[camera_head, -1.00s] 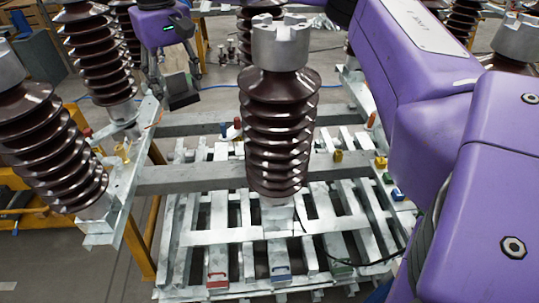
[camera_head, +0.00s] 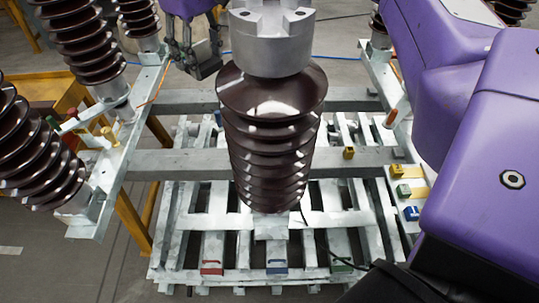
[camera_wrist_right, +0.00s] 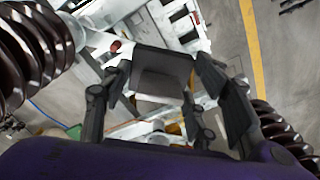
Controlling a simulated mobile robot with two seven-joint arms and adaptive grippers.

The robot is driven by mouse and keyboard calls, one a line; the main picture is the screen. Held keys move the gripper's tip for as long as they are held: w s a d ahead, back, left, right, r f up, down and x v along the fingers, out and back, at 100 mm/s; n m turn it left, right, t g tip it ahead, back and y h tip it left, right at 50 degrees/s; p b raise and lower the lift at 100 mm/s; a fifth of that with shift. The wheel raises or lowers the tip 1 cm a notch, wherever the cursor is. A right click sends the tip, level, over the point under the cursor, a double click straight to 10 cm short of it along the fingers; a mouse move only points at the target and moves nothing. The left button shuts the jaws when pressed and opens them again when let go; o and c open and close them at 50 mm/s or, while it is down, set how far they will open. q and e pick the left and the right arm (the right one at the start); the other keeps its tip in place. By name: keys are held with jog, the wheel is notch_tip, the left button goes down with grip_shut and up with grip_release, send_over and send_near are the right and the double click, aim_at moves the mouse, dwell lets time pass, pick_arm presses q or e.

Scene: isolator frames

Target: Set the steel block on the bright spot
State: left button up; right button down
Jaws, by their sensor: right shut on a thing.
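My right gripper (camera_head: 194,64) hangs at the upper left of the head view, left of the middle insulator. It is shut on the steel block (camera_head: 209,67), a dark grey piece held in the air between the fingers. In the right wrist view the block (camera_wrist_right: 163,72) shows as a grey box between the finger pads of the gripper (camera_wrist_right: 165,85). I cannot tell a distinct bright spot among the pale, lit steel surfaces. My left gripper is not in view.
A brown ribbed insulator (camera_head: 270,130) with a steel cap stands in the middle. More insulators (camera_head: 35,155) stand at left. Small yellow (camera_head: 349,153), green (camera_head: 403,190) and blue (camera_head: 411,213) pieces sit on the right side of the frame. A slatted pale pallet (camera_head: 215,220) lies below.

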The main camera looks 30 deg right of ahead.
jog(key=s+d+f+n+b, duration=0.1)
jog(key=d+f+n, duration=0.3)
jog(key=f+n, duration=0.4)
jog(key=s+d+f+n+b, duration=0.2)
jog(key=d+f+n, duration=0.3)
jog(key=f+n, duration=0.4)
jog(key=s+d+f+n+b, duration=0.2)
jog(key=d+f+n, duration=0.2)
jog(key=f+n, duration=0.5)
jog(key=shift+s+d+f, duration=0.1)
jog(key=shift+d+f, duration=0.05)
jog(key=shift+f, duration=1.3)
jog(key=shift+d+f, duration=0.15)
jog(key=shift+f, duration=1.3)
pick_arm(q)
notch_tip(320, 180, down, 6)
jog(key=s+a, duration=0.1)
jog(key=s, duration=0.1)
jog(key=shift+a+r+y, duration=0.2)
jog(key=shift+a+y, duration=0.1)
pick_arm(e)
jog(key=shift+f, duration=2.55)
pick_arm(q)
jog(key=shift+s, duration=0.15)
